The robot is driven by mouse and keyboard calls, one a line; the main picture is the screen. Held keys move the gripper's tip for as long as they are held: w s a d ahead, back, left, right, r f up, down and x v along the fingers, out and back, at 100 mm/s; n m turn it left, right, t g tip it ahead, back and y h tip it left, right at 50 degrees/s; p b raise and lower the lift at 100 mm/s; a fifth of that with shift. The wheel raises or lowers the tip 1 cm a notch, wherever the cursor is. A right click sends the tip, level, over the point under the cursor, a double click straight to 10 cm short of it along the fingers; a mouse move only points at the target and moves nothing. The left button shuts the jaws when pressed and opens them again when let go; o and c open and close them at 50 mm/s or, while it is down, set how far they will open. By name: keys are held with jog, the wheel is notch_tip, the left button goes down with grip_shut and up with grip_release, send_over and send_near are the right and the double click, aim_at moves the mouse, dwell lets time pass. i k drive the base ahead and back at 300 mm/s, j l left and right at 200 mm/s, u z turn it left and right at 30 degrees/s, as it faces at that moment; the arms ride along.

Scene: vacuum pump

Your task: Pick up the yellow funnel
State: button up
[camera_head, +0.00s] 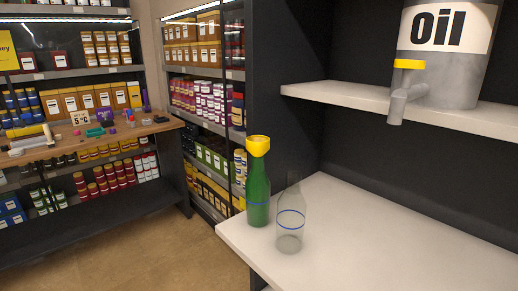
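The yellow funnel (258,146) sits on top of a green bottle (258,195), with its wide mouth facing up. The green bottle stands upright near the left edge of the white lower shelf (360,245). The funnel's narrow end is not visible and appears to be inside the bottle's neck. My gripper is not in view.
A clear bottle (290,221) with a blue ring stands close to the right of the green bottle. A grey oil drum (465,75) with a yellow-topped tap (408,68) stands on the upper shelf (340,97). The lower shelf's right side is clear. Stocked store shelves (75,90) fill the left background.

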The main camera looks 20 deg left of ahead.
aim_at(258, 146)
jog(key=u, duration=0.7)
jog(key=i+u, duration=0.55)
jog(key=u, duration=0.2)
jog(key=i+l+u, duration=0.1)
jog(key=i+u, duration=0.3)
jog(key=k, duration=0.1)
